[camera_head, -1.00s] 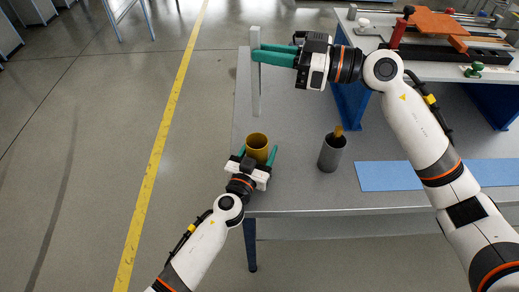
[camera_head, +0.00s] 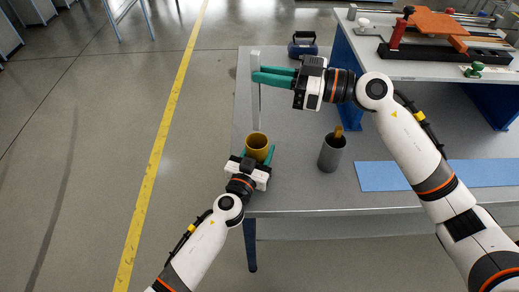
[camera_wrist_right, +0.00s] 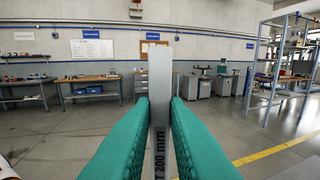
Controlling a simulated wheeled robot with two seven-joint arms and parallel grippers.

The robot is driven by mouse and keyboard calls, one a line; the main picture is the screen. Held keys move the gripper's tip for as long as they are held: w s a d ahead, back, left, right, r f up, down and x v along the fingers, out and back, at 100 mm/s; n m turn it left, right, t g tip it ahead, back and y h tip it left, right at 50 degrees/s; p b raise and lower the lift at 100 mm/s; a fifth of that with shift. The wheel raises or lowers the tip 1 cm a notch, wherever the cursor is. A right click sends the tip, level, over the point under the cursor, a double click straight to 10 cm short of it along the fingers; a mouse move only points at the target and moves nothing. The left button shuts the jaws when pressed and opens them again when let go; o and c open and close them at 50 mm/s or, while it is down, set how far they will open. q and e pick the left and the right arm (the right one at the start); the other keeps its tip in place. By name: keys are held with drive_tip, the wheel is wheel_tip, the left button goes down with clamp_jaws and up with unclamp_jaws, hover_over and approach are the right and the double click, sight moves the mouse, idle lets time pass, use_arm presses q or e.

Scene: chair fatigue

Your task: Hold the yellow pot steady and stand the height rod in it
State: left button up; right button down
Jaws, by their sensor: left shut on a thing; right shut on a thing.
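The yellow pot (camera_head: 257,142) stands upright on the grey table near its left edge. My left gripper (camera_head: 258,157) is shut on the pot, its green fingers at the pot's sides. The height rod (camera_head: 255,90) is a pale grey flat bar, held upright by my right gripper (camera_head: 262,77). In the right wrist view the rod (camera_wrist_right: 159,75) stands between the two green fingers and shows the marking "200 mm". In the head view the rod's lower end appears just behind the pot's far rim; whether it is above or beyond the pot I cannot tell.
A grey cup (camera_head: 330,156) with a yellow-brown item in it stands right of the pot. A blue mat (camera_head: 400,177) lies further right. A dark blue object with a handle (camera_head: 303,48) sits at the back. A raised shelf (camera_head: 425,68) with tools fills the upper right.

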wheel_tip(320, 180, down, 8)
drive_tip(key=shift+f, duration=0.2)
idle(0.8)
drive_tip(key=c, duration=1.3)
unclamp_jaws()
drive_tip(key=shift+c, duration=0.2)
drive_tip(key=v, duration=1.2)
use_arm(q)
drive_tip(key=o, duration=1.1)
